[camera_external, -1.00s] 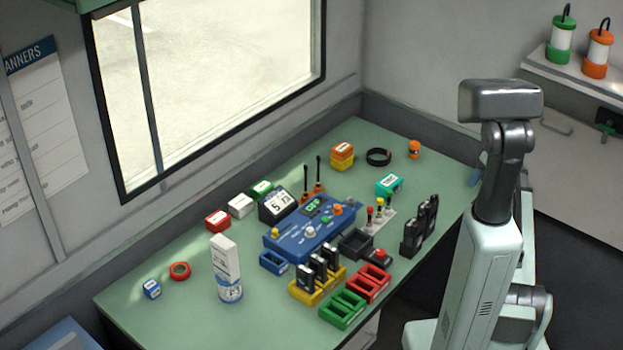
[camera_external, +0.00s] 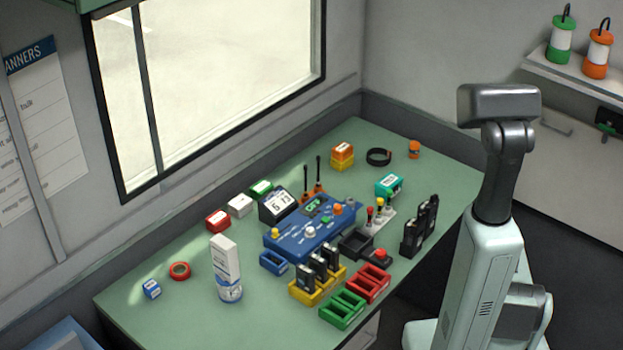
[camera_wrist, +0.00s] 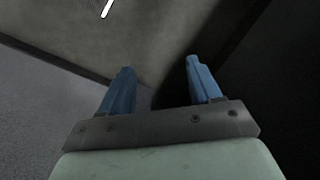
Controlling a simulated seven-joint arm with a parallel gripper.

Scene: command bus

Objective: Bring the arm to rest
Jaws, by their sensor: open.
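My gripper (camera_wrist: 160,80) shows in the wrist view with its two blue fingers spread apart and nothing between them. Behind the fingers are only grey surfaces and a bright strip of light. In the external view my arm is folded upright at the right, beside the green table (camera_external: 130,310). The gripper itself is hidden there behind my own arm. No part of my arm touches the things on the table in that view.
The table holds a blue console (camera_external: 300,240), yellow (camera_external: 305,293), green (camera_external: 342,310) and red (camera_external: 370,284) racks, black radios (camera_external: 412,238) and a white bottle (camera_external: 227,270). A shelf with two lanterns (camera_external: 560,42) is at the upper right. The table's front left is mostly clear.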

